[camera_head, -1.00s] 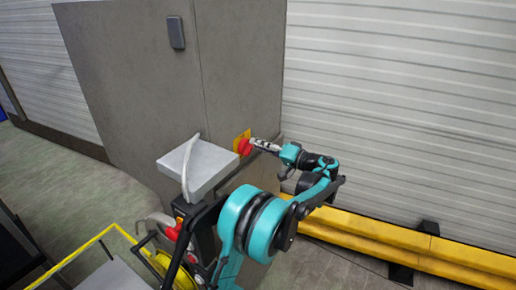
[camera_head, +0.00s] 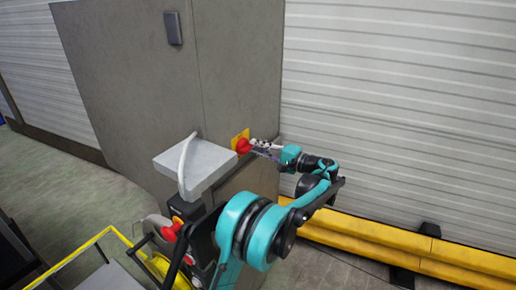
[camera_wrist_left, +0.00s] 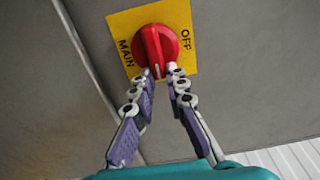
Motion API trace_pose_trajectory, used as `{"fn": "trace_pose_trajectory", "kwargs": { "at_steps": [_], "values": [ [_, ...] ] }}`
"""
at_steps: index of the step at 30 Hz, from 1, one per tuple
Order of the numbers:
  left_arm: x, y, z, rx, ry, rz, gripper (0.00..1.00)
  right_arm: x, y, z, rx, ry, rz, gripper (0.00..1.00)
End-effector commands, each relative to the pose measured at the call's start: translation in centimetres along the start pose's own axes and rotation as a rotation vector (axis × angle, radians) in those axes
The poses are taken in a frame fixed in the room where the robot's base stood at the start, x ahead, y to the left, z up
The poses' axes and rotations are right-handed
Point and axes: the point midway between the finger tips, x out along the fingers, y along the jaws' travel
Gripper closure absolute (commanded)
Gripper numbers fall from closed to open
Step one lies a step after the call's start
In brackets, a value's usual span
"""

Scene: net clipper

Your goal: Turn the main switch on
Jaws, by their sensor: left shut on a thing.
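The main switch is a red rotary knob (camera_head: 243,146) on a yellow plate (camera_head: 236,137) on the side of a grey cabinet. In the left wrist view the knob (camera_wrist_left: 155,46) sits on the plate (camera_wrist_left: 118,28) with the words MAIN and OFF. Its raised ridge runs roughly up and down in that picture. My left gripper (camera_head: 257,147) is at the knob. In the left wrist view its fingertips (camera_wrist_left: 161,72) are shut on the lower end of the ridge, one finger on each side. My right gripper is not in view.
The grey cabinet (camera_head: 120,70) carries a small dark box (camera_head: 173,28). A light grey block with a curved handle (camera_head: 208,165) is close to the left of my gripper. A yellow guard rail (camera_head: 380,232) runs along the ribbed wall (camera_head: 400,100).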

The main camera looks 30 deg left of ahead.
Motion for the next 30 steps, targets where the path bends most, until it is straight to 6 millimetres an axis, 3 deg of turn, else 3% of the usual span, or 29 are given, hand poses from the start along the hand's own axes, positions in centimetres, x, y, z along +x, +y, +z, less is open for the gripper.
{"fn": "trace_pose_trajectory", "kwargs": {
  "at_steps": [12,13,15,25,30],
  "values": [
    [0.0,0.0,0.0,0.006,0.001,0.000,1.00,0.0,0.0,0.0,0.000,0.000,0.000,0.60],
    [0.0,0.0,0.0,0.006,0.001,0.000,0.79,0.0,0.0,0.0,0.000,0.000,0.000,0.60],
    [0.0,0.0,0.0,0.005,0.001,0.000,0.66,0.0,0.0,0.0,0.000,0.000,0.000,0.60],
    [-0.3,0.0,0.0,0.005,0.001,0.000,0.66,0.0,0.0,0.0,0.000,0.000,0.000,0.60],
    [-2.6,0.0,-0.1,0.005,0.004,0.000,0.66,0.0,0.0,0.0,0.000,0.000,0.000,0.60]
  ]
}}
